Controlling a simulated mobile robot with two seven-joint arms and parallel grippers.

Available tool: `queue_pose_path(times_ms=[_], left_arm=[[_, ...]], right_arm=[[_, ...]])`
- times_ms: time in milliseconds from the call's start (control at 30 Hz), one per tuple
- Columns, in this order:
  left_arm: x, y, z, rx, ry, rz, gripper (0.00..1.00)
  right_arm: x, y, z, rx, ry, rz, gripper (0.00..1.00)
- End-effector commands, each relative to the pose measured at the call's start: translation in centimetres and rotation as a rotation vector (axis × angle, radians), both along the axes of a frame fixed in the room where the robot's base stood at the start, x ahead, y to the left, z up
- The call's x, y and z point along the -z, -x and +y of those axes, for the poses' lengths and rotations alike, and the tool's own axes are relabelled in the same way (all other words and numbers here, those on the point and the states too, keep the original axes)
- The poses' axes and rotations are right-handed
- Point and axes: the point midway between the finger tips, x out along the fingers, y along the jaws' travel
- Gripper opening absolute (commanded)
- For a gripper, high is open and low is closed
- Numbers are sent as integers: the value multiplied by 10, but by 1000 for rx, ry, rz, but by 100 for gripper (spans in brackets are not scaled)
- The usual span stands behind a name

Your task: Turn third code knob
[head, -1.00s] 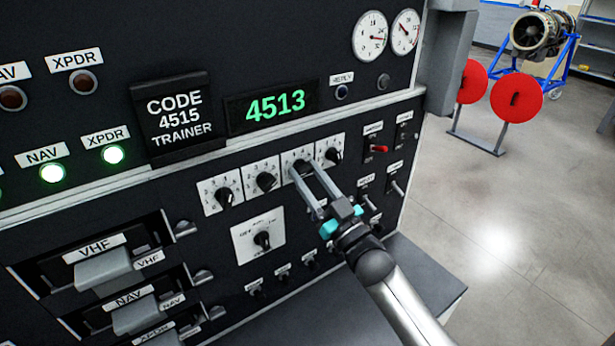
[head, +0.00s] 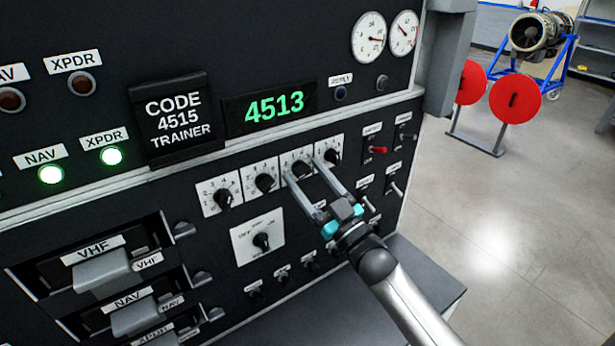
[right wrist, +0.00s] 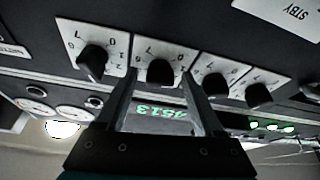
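Four-knob code row on the black panel: the third code knob (head: 300,168) is black on a white numbered plate, and it also shows in the right wrist view (right wrist: 160,72). My right gripper (head: 303,169) is open, with one finger on each side of this knob; the fingers look apart from it. The green display (head: 275,108) reads 4513. The placard (head: 172,117) reads "CODE 4515 TRAINER". My left gripper is not in view.
The fourth knob (head: 333,156) is close beside one finger; the second knob (head: 265,182) is on the other side. Toggle switches (head: 377,150) stand to the right. A larger selector knob (head: 261,241) is below. Open floor lies right of the panel.

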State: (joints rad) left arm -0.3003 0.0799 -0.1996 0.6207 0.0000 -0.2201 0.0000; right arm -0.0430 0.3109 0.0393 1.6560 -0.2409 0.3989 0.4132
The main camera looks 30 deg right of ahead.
Motion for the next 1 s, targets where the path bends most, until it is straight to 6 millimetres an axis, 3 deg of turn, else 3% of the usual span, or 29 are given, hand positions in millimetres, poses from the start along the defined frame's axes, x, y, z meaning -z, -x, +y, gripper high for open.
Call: queue_pose_path(times_ms=[267, 433, 1000], left_arm=[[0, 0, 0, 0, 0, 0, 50], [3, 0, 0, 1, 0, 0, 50], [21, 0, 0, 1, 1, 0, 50]], right_arm=[[0, 1, 0, 0, -1, 0, 72], [6, 11, -3, 0, -1, 2, 72], [46, 104, -22, 1, 1, 4, 72]])
